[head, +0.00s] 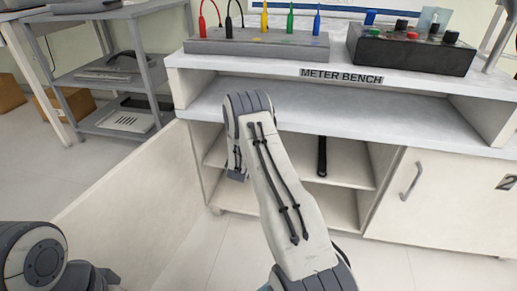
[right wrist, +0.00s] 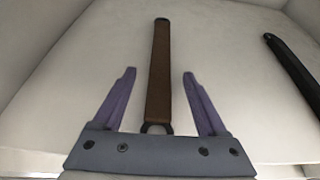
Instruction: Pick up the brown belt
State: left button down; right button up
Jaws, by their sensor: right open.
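The brown belt (right wrist: 158,75) shows in the right wrist view as a long narrow brown strip with a dark far end and a dark ring at its near end. It lies on a pale shelf surface. My right gripper (right wrist: 159,75) is open, with its two purple fingers on either side of the belt's near part, and the fingers look apart from it. In the head view my right arm reaches toward the open shelves under the bench and hides its gripper and the belt. My left gripper is not visible; only part of my left arm shows at the lower left.
A black strip-like object (right wrist: 292,70) lies to the right of the belt; a black item also shows on the shelf in the head view (head: 322,157). The meter bench (head: 250,98) overhangs the shelves. A cabinet door (head: 425,195) stands at right and a pale panel (head: 125,205) at left.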

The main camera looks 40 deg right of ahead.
jog(key=b+x, duration=0.3)
jog(key=x, duration=0.1)
jog(key=shift+w+d, duration=0.1)
jog(key=shift+d, duration=0.15)
jog(key=shift+w+d, duration=0.25)
jog(key=shift+d, duration=0.1)
grip_shut()
